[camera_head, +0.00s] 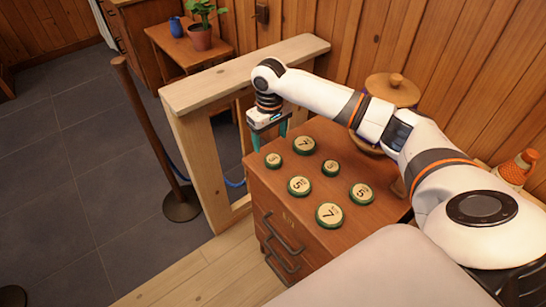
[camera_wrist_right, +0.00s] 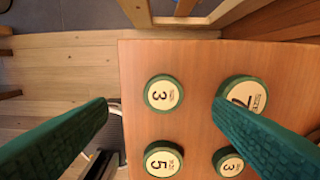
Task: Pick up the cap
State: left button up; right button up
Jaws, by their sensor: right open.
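Several round caps with green rims and pale numbered faces lie flat on a wooden cabinet top. A small cap marked 3 (camera_head: 273,160) lies near its left corner; it also shows in the right wrist view (camera_wrist_right: 163,93), in the gap between the fingers. Beside it are a larger 7 (camera_head: 304,145), a 5 (camera_head: 299,186) and another small 3 (camera_head: 331,167). A 5 (camera_head: 361,193) and a 7 (camera_head: 329,215) lie closer to me. My right gripper (camera_head: 270,138) is open and empty, its green fingers pointing down above the first 3. My left gripper is out of view.
The cabinet (camera_head: 382,180) has dark drawer handles. A pale wooden rail (camera_head: 245,75) stands behind its left side. A post (camera_head: 150,130) stands left.

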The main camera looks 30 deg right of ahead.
aim_at(273, 159)
notch_tip(273, 159, down, 2)
jog(key=shift+w+d+f, duration=0.15)
jog(key=shift+d+f, duration=0.1)
jog(key=shift+f, duration=0.25)
jog(key=f, duration=0.2)
jog(key=s+f, duration=0.1)
jog(key=f, duration=0.1)
jog(key=shift+f, duration=0.35)
jog(key=shift+c, duration=0.4)
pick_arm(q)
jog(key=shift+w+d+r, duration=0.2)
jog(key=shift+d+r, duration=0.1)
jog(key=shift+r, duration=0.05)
pick_arm(e)
jog(key=c, duration=1)
jog(key=shift+o, duration=0.2)
